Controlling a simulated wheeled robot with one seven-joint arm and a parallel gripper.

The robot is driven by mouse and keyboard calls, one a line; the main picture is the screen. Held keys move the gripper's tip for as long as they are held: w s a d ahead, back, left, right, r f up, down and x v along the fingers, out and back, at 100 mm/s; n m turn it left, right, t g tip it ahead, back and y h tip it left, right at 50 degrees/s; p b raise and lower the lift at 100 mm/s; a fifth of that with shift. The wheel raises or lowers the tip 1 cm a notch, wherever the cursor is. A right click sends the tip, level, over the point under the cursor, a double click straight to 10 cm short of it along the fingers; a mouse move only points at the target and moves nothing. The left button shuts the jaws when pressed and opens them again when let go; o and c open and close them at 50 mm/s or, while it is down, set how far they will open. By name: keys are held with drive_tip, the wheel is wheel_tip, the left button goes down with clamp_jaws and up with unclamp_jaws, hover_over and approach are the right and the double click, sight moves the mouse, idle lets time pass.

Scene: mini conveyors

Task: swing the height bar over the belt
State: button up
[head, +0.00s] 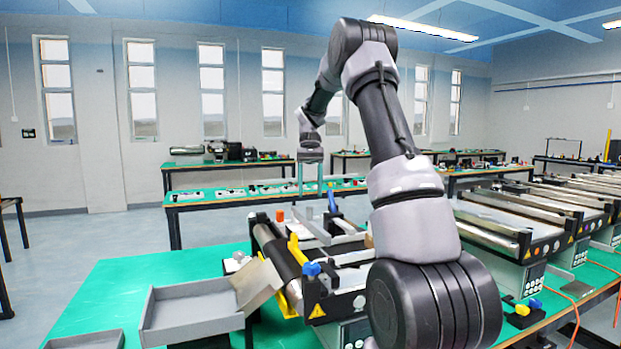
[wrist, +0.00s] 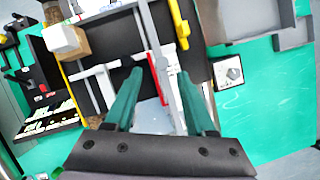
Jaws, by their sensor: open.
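The mini conveyor (head: 275,250) has a black belt and stands on the green table. In the wrist view its dark belt (wrist: 122,72) lies below my fingers. A long grey bar (wrist: 152,35) with a red strip (wrist: 156,80) runs between the fingers; it looks like the height bar, but I cannot be sure. In the head view a grey bar (head: 311,226) lies slanted across the conveyor's far part. My gripper (wrist: 163,85) has teal fingers, open and apart, with the bar between them. It also shows in the head view (head: 310,178), above the conveyor.
A grey tray (head: 190,310) with a tilted chute stands left of the conveyor. A white box (wrist: 66,40) and a brown block lie beyond the fingers. More conveyors stand right.

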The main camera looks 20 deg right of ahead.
drive_tip(key=v, duration=0.4)
drive_tip(key=shift+w+d+r, duration=0.1)
drive_tip(key=shift+d+r, duration=0.05)
drive_tip(key=shift+r, duration=0.1)
drive_tip(key=s+a+r+n+t, duration=0.1)
drive_tip(key=s+a+r+t, duration=0.2)
drive_tip(key=s, duration=0.4)
drive_tip(key=s+a+r+t, duration=0.2)
drive_tip(key=s+a+r, duration=0.1)
drive_tip(key=s+r, duration=0.35)
drive_tip(key=s+a+f+t, duration=0.2)
drive_tip(key=s+t, duration=0.1)
drive_tip(key=s, duration=0.5)
drive_tip(key=s+a+f+t, duration=0.1)
drive_tip(key=s+t, duration=0.2)
drive_tip(key=s, duration=0.5)
drive_tip(key=shift+s+a+f+m, duration=0.35)
drive_tip(key=shift+a+f+m, duration=0.05)
